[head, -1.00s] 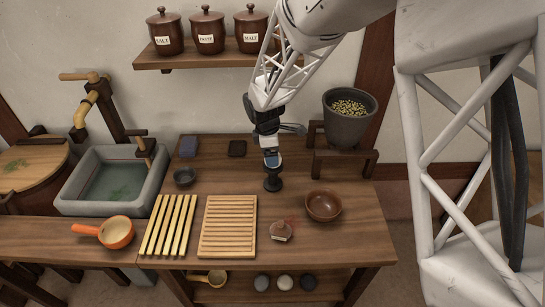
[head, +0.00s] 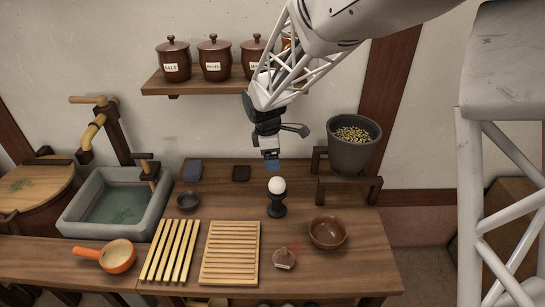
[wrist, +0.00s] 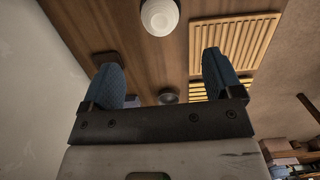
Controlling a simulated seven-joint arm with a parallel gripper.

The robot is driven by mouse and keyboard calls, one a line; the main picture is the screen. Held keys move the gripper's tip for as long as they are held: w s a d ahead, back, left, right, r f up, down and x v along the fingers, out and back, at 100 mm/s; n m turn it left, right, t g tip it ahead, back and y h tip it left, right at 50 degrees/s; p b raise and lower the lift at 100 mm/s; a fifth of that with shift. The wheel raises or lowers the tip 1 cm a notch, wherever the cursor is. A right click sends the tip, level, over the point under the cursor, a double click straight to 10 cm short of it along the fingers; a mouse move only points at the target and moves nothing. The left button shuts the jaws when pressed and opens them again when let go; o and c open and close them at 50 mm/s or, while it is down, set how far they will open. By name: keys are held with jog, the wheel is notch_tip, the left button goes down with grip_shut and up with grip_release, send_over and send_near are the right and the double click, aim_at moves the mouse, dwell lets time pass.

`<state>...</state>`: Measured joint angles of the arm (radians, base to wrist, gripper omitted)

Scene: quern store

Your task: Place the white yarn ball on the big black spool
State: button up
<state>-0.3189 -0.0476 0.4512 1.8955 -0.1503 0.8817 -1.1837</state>
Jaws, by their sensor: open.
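The white yarn ball (head: 277,185) rests on top of the big black spool (head: 277,208), which stands upright on the table. The ball also shows at the top of the wrist view (wrist: 159,16), where the spool under it is hidden. My gripper (head: 272,166) is just above and behind the ball in the head view, apart from it. In the wrist view its two blue fingers are wide apart with nothing between them.
A brown bowl (head: 327,232) and a small stamp-like object (head: 284,259) are at the right front. A slatted board (head: 230,253) and yellow slats (head: 170,250) lie left of them. A dark pot (head: 353,145) stands on a raised stand behind, right of my arm.

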dwell(0.6)
jog(key=s+d+r+m+t, duration=0.1)
jog(key=s+d+r+m, duration=0.7)
jog(key=s+d+r, duration=0.4)
jog(key=s+d+r+m, duration=0.1)
jog(key=s+d+m, duration=0.2)
jog(key=s, duration=0.7)
jog(key=s+d+r+m+t+y, duration=0.1)
jog(key=s+d+m, duration=0.3)
jog(key=s+m, duration=0.3)
jog(key=s, duration=0.4)
jog(key=shift+m+t, duration=0.3)
